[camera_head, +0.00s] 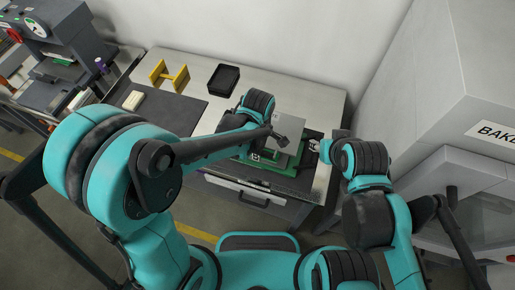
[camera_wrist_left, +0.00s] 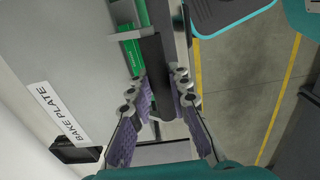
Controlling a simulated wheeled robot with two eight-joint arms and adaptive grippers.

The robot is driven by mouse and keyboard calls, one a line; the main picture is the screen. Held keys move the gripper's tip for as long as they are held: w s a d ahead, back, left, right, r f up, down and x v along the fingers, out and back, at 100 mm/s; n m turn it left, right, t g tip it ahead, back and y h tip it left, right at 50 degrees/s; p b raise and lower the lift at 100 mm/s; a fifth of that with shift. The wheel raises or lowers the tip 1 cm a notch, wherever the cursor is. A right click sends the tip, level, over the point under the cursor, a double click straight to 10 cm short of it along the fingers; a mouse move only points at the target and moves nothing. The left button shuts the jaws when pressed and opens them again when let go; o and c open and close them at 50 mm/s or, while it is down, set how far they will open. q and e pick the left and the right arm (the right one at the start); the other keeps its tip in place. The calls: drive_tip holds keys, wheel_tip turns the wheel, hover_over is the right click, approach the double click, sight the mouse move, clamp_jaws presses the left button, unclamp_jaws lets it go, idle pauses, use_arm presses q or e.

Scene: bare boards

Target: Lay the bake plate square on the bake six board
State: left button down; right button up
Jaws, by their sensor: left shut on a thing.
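The bake plate, a flat grey plate (camera_head: 287,143), is over the green bake board (camera_head: 313,135) on the bench. It hides much of the board from the head camera. My left gripper (camera_head: 277,135) is shut on the plate. In the left wrist view the plate (camera_wrist_left: 155,75) shows as a dark slab between my left fingers (camera_wrist_left: 158,110), with part of the green board (camera_wrist_left: 132,55) beside it. I cannot tell whether the plate touches the board. My right gripper (camera_head: 325,150) is at the board's right side, and its fingers are too small to read.
A black tray (camera_head: 223,79), a yellow stand (camera_head: 169,76) and a cream block (camera_head: 133,100) are on the bench farther left. A white machine (camera_head: 460,100) stands at the right. A "BAKE PLATE" label (camera_wrist_left: 58,112) shows in the left wrist view.

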idle(0.4)
use_arm(q)
drive_tip(key=shift+f, duration=0.2)
wheel_tip(320, 180, down, 7)
drive_tip(key=b, duration=0.7)
drive_tip(key=shift+f+b, duration=0.35)
drive_tip(key=shift+f, duration=0.05)
drive_tip(key=c, duration=1.3)
unclamp_jaws()
drive_tip(key=shift+c, duration=0.2)
wheel_tip(320, 180, up, 12)
drive_tip(key=shift+s+a+r, duration=0.1)
drive_tip(key=shift+s, duration=0.05)
